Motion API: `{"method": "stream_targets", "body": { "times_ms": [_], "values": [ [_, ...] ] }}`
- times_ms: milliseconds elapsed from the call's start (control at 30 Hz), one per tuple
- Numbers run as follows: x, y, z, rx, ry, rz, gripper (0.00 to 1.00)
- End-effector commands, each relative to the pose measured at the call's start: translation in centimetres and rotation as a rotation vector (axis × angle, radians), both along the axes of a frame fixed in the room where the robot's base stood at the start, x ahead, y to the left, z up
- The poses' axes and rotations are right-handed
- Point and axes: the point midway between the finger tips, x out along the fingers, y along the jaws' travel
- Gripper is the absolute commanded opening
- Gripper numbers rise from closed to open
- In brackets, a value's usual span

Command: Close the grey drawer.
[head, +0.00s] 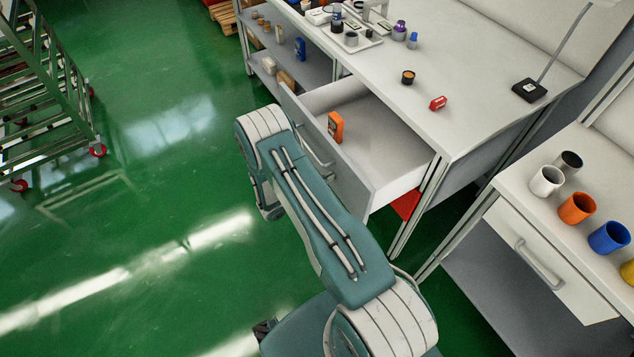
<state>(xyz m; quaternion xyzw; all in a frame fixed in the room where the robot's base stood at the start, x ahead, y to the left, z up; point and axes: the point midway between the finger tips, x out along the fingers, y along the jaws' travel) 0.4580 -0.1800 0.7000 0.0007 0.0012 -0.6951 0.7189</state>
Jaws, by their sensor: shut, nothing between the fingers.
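The grey drawer (385,165) stands pulled out from under the workbench top, in the middle of the head view. Its front panel (352,187) faces the green floor and carries a bar handle (316,152), partly hidden by my arm. An orange box-like item (335,127) is inside the drawer near the front panel. My teal arm reaches up from the bottom, and its bent elbow is in front of the drawer's left part in the picture. My gripper cannot be made out; it seems hidden behind the arm.
The workbench top (460,95) holds a black-and-orange jar (408,77) and a red item (438,103). A second bench at right has a shut drawer (550,265) and several coloured cups. A metal rack (45,100) stands at left. Green floor (150,200) between is clear.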

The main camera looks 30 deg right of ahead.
Motion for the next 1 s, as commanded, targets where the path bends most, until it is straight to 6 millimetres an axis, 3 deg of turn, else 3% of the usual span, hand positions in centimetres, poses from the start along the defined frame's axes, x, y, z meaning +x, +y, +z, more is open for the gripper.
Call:
{"method": "stream_targets", "body": {
  "times_ms": [1000],
  "values": [
    [0.6, -19.0, 0.0, -0.002, -0.002, -0.003, 0.0]
  ]
}}
